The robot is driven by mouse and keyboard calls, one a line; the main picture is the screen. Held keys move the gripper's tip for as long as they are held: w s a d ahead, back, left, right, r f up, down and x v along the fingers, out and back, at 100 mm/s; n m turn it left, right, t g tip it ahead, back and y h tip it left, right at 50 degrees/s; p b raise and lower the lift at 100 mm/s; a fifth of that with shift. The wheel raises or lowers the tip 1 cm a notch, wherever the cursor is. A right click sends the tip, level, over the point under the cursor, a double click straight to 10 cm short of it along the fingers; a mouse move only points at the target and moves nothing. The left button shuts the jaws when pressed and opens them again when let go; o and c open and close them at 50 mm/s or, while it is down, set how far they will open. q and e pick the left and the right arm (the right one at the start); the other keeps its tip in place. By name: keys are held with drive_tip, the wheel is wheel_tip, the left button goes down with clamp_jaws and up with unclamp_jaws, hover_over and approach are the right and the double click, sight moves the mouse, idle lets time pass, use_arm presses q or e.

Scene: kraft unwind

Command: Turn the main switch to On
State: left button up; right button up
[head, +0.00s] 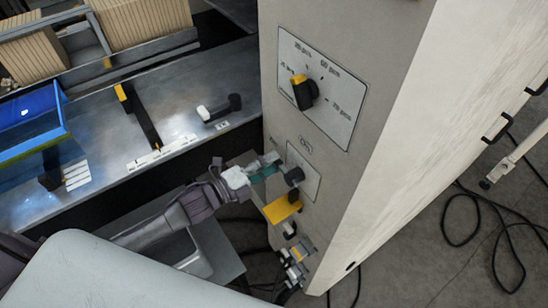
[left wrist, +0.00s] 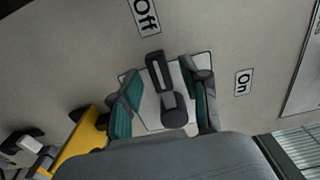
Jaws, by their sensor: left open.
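The main switch is a dark grey rotary handle on a light plate on the cabinet front. In the left wrist view the handle (left wrist: 158,72) points toward the Off label (left wrist: 145,16); the On label (left wrist: 243,83) is to its right. In the head view the switch knob (head: 294,176) is partly hidden by my left gripper (head: 268,167), which is at the plate. In the left wrist view the teal-padded fingers of my left gripper (left wrist: 163,98) are open, one on each side of the handle. I cannot tell whether they touch it. My right gripper is not in view.
A larger dial (head: 305,93) with a yellow mark is above the switch. A yellow part (head: 282,210) sticks out just below it, with grey fittings (head: 295,258) lower down. A metal bench (head: 190,95) is at left. Black cables (head: 480,215) lie on the floor at right.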

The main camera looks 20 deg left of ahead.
use_arm(q)
drive_tip(key=shift+w+d, duration=0.45)
drive_tip(key=shift+w, duration=0.1)
clamp_jaws()
